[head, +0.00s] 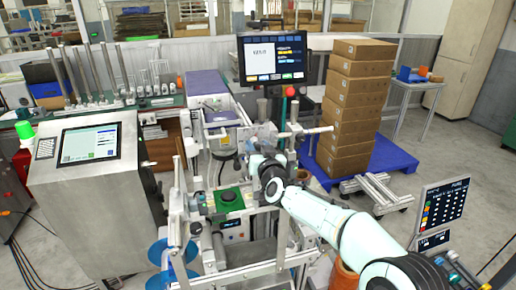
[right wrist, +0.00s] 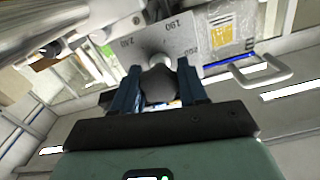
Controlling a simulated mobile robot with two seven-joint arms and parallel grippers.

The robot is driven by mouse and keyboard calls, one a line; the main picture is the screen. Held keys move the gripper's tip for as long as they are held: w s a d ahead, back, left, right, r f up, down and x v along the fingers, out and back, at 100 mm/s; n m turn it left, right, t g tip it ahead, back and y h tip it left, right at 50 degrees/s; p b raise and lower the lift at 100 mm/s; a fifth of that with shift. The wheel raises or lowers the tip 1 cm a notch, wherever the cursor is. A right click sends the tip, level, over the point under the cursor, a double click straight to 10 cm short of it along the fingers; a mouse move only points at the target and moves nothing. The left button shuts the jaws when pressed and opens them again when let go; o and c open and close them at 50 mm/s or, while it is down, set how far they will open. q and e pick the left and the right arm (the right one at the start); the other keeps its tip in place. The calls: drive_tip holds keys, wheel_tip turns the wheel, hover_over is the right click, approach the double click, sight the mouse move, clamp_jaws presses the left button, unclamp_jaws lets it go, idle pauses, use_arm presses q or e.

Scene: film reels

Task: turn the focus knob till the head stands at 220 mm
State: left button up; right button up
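The focus knob (right wrist: 158,86) is a dark rounded knob on a pale shaft in the right wrist view. The two blue fingers of my right gripper (right wrist: 158,92) stand on either side of it, close against it with no clear gap. My left gripper is not in view.
A steel cabinet with a screen (head: 90,143) stands left of the machine. A monitor (head: 272,58) stands behind it. Stacked cartons (head: 352,105) sit on a blue pallet (head: 390,156) at the right. A keypad panel (head: 445,203) is at the lower right. Open floor shows at right.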

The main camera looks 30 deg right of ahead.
drive_tip(key=shift+c, duration=0.4)
drive_tip(key=shift+m+b, duration=0.45)
drive_tip(key=shift+m, duration=0.45)
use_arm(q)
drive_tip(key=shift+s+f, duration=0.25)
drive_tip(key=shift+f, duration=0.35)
use_arm(e)
drive_tip(key=o, duration=1.1)
drive_tip(key=shift+c, duration=0.2)
use_arm(q)
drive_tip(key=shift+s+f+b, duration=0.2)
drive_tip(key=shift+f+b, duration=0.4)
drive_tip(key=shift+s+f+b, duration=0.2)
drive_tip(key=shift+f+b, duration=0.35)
drive_tip(key=shift+b, duration=0.05)
use_arm(e)
drive_tip(key=v, duration=1.3)
drive_tip(key=shift+s+a, duration=0.15)
